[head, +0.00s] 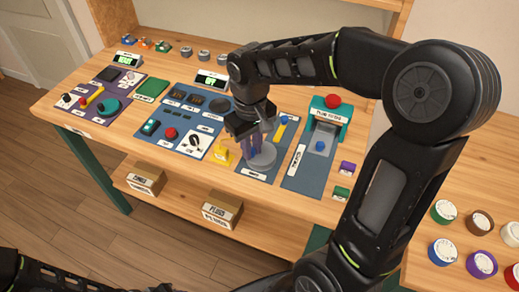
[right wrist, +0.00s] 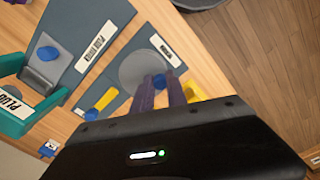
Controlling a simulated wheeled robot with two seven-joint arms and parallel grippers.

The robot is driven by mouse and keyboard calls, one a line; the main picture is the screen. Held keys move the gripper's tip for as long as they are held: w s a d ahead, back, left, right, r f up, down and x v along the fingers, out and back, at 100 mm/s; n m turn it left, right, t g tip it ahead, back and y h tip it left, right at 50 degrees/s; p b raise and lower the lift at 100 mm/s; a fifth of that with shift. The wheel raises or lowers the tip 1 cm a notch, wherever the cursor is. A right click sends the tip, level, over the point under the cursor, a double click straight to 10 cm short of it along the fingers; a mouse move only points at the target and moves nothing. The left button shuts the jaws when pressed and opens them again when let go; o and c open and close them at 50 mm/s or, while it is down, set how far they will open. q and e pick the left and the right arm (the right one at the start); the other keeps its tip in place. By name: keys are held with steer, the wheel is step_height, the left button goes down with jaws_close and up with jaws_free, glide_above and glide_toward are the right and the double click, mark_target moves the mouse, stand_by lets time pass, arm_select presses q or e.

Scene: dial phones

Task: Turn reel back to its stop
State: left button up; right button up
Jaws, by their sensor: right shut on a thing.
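The reel is a round grey disc (head: 263,158) on a blue-grey panel in the middle of the bench. The disc also shows in the right wrist view (right wrist: 137,68), with a white label beside it. My right gripper (head: 259,150) comes down over the disc, its purple fingers upright. In the right wrist view the fingers (right wrist: 160,90) close around a small blue knob (right wrist: 159,80) at the disc's edge. The fingers hide part of the knob and disc. My left gripper is not in view.
A yellow block (head: 223,153) stands just left of the reel. A blue-knobbed yellow slider (head: 282,126) lies behind it. A teal press with a red ball (head: 333,101) stands to the right. Other panels fill the left bench; coloured dials (head: 443,211) lie front right.

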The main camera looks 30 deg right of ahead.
steer(key=shift+s, duration=0.5)
steer(key=shift+s+d, duration=0.1)
steer(key=shift+s, duration=0.1)
steer(key=shift+d, duration=0.1)
stand_by(0.4)
